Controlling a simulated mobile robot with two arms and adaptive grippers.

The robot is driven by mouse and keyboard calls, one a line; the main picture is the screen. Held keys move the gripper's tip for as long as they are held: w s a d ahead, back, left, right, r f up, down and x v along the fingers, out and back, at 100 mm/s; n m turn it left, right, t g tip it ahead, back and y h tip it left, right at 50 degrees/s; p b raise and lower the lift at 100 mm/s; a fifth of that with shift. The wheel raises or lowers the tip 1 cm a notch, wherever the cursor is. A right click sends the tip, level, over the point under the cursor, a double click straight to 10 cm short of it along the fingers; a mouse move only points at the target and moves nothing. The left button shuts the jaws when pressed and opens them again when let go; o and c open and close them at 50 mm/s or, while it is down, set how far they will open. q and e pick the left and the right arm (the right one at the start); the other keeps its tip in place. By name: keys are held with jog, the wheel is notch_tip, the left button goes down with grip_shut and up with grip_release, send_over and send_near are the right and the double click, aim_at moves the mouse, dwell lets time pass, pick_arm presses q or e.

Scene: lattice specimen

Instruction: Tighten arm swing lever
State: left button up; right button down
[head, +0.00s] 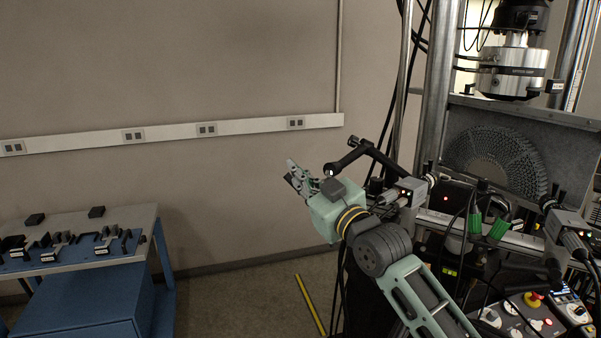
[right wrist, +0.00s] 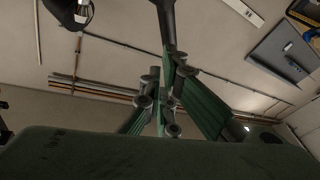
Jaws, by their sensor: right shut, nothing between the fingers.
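The black swing lever (head: 372,153), a bar bent like a crank, sticks out to the left from the test machine. My right gripper (head: 292,172) is left of the lever and near its outer end in the head view, with its fingers pointing up and left. The fingers look closed and hold nothing. In the right wrist view the green fingers of the gripper (right wrist: 168,72) fill the middle, and a dark rod shows just above their tips. I cannot tell whether the gripper touches the lever. My left gripper is out of view.
The test machine (head: 434,90) with a lattice specimen (head: 497,155), cables and a button panel (head: 520,318) fills the right. A blue-legged bench (head: 80,262) with black fixtures stands at the left. The floor between has a yellow strip (head: 310,304) and is otherwise clear.

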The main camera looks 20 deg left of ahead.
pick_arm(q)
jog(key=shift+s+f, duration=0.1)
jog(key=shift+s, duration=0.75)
pick_arm(e)
jog(key=shift+s+r, duration=0.1)
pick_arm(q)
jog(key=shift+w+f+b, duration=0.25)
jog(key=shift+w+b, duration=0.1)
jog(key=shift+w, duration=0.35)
pick_arm(e)
jog(key=shift+a, duration=0.3)
